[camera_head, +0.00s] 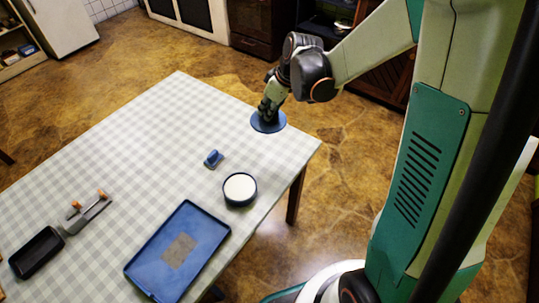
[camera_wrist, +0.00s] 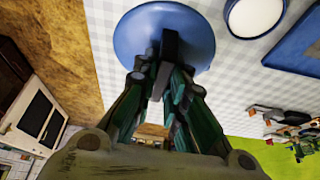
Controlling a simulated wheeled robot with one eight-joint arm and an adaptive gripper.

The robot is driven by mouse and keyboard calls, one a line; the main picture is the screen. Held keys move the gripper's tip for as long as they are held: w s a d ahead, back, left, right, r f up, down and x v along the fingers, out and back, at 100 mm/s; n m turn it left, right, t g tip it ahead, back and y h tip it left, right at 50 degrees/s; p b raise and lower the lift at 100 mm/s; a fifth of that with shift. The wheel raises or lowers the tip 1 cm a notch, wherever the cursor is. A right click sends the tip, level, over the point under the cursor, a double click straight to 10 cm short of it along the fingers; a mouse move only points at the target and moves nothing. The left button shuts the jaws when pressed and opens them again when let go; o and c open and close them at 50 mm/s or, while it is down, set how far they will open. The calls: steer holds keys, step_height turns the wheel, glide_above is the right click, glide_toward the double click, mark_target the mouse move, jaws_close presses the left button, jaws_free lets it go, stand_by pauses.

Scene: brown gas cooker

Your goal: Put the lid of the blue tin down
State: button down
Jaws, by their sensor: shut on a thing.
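The round blue lid (camera_head: 267,122) is in my gripper (camera_head: 268,108) near the far right corner of the table. In the wrist view my gripper (camera_wrist: 166,62) is shut on a dark handle at the middle of the lid (camera_wrist: 140,28). From these views I cannot tell whether the lid touches the tablecloth or hangs above it. The blue tin (camera_head: 240,190) stands open on the table, nearer the front edge, with a white inside. The tin also shows in part at the top of the wrist view (camera_wrist: 256,15).
The table has a checked cloth (camera_head: 150,140). A blue tray (camera_head: 150,268), a small blue object (camera_head: 213,159), a dark tray (camera_head: 37,252) and a grey item with orange knobs (camera_head: 88,212) lie on it. The far middle of the table is clear.

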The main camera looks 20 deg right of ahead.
step_height(320, 180, down, 19)
steer(key=b, duration=0.6)
steer(key=shift+b, duration=0.3)
steer(key=shift+f, duration=0.2)
steer(key=c, duration=1.6)
jaws_free()
steer(key=shift+c, duration=0.2)
steer(key=shift+r, duration=0.1)
